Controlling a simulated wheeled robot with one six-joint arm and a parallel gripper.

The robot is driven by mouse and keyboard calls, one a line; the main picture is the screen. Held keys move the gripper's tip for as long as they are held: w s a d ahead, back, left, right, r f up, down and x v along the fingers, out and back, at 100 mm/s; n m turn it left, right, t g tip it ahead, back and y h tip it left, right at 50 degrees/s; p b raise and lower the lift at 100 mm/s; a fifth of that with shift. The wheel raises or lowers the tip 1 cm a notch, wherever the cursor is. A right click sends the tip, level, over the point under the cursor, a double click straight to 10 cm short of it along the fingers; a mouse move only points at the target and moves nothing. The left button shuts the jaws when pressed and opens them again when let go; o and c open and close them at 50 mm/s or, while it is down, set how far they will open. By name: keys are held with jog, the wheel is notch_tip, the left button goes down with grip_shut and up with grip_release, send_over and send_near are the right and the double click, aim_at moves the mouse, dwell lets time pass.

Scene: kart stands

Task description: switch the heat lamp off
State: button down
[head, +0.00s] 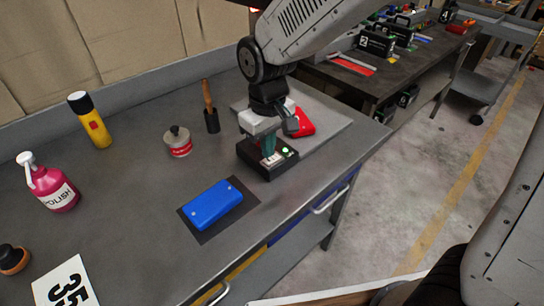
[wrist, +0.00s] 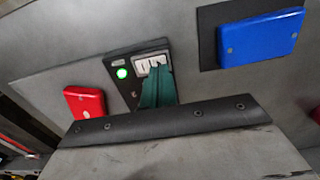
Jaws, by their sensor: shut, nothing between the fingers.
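A black switch box (head: 284,167) sits on the workbench with a lit green light (head: 286,150). In the wrist view the box (wrist: 128,92) shows its green light (wrist: 121,73) and a pale panel of small rockers (wrist: 148,64). My gripper (head: 269,156) points down over the box. Its teal fingers (wrist: 156,75) are shut and empty, with their tips at the rocker panel, covering part of it. I cannot tell whether they touch it or how the rockers are set. I cannot identify the heat lamp itself.
A red block (head: 304,123) lies behind the box and a blue block (head: 213,204) lies on a dark mat in front.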

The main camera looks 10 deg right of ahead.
aim_at(268, 161)
jog(key=shift+f, duration=0.95)
dwell(0.6)
jog(key=shift+r, duration=3.55)
jog(key=s+d+r+m, duration=0.3)
jog(key=s+d, duration=0.6)
jog(key=d, duration=0.1)
jog(key=s+d+r+m+t, duration=0.1)
jog(key=s+d+r+m, duration=0.2)
jog(key=s+d, duration=0.7)
jog(key=shift+s+d+r+m, duration=0.25)
jog(key=shift+d+r+m, duration=0.15)
jog(key=shift+r, duration=0.05)
